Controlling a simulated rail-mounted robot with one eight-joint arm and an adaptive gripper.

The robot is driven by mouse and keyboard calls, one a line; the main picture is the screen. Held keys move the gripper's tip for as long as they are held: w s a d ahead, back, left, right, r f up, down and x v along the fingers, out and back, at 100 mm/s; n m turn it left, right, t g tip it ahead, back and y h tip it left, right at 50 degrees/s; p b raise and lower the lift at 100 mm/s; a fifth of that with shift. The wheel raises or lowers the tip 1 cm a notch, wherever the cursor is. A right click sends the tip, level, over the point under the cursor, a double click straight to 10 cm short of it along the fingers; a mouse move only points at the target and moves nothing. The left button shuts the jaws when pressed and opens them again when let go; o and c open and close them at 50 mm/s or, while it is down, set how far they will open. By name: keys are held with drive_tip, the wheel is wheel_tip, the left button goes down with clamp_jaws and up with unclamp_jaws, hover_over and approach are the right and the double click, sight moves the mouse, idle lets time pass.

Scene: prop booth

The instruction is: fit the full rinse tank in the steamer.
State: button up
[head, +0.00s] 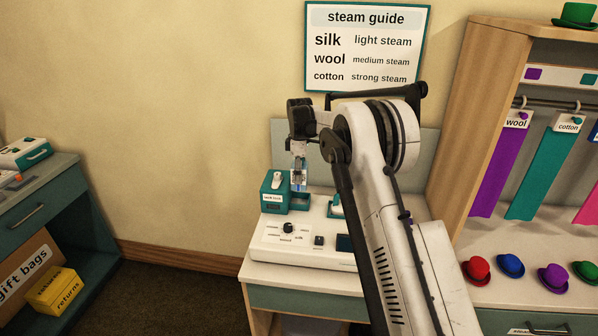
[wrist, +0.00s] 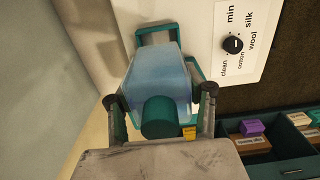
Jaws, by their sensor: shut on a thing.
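The steamer (head: 262,243) is a white machine on a cabinet, with a dial and teal parts at its back. It also shows in the wrist view (wrist: 209,20). My gripper (head: 298,178) is over the steamer's back left part. In the wrist view my gripper (wrist: 159,97) is shut on the rinse tank (wrist: 160,72), a translucent blue body with a round teal cap facing the camera. A teal frame (wrist: 145,40) shows behind and around the tank. I cannot tell whether the tank is inside it or above it. The tank's far end is hidden.
A teal box (head: 271,190) stands just left of my gripper on the steamer. A control dial (wrist: 233,44) is to the right in the wrist view. A rack with hanging cloths (head: 500,170) and several small hats (head: 510,265) is at the right.

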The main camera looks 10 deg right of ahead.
sight(300, 190)
drive_tip(key=shift+f+b, duration=0.4)
drive_tip(key=shift+f, duration=1.1)
drive_tip(key=shift+f+b, duration=0.6)
drive_tip(key=shift+f, duration=0.2)
drive_tip(key=shift+f+b, duration=1.45)
drive_tip(key=shift+f, duration=0.05)
drive_tip(key=o, duration=1.4)
drive_tip(key=shift+o, duration=0.2)
wheel_tip(300, 190, up, 12)
drive_tip(key=shift+r, duration=0.1)
